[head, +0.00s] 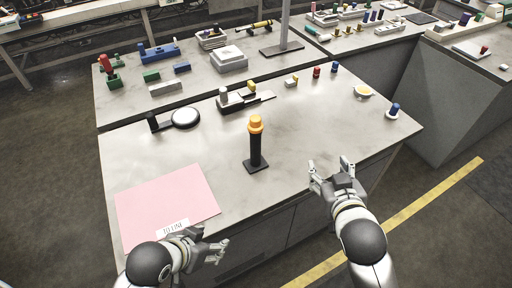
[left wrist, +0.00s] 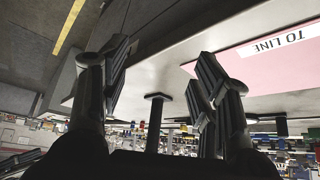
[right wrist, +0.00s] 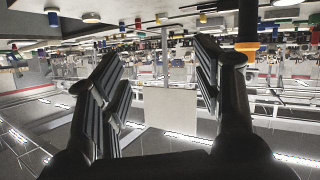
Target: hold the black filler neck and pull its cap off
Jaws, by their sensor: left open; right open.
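The black filler neck (head: 256,152) stands upright on a square black base near the front middle of the table. Its orange-yellow cap (head: 256,124) sits on top. My left gripper (head: 222,250) is open and empty at the front edge, left of and nearer than the neck. My right gripper (head: 331,168) is open and empty, right of the neck and apart from it. The left wrist view shows the neck (left wrist: 155,122) upside down between the fingers, farther off. The right wrist view shows the neck (right wrist: 247,18) and cap (right wrist: 246,46) at upper right, beside a finger.
A pink sheet (head: 165,200) with a "TO LINE" label lies at the left front. A black stand with a round white disc (head: 186,118), a dark fixture (head: 245,99) and small coloured pieces stand farther back. The table around the neck is clear.

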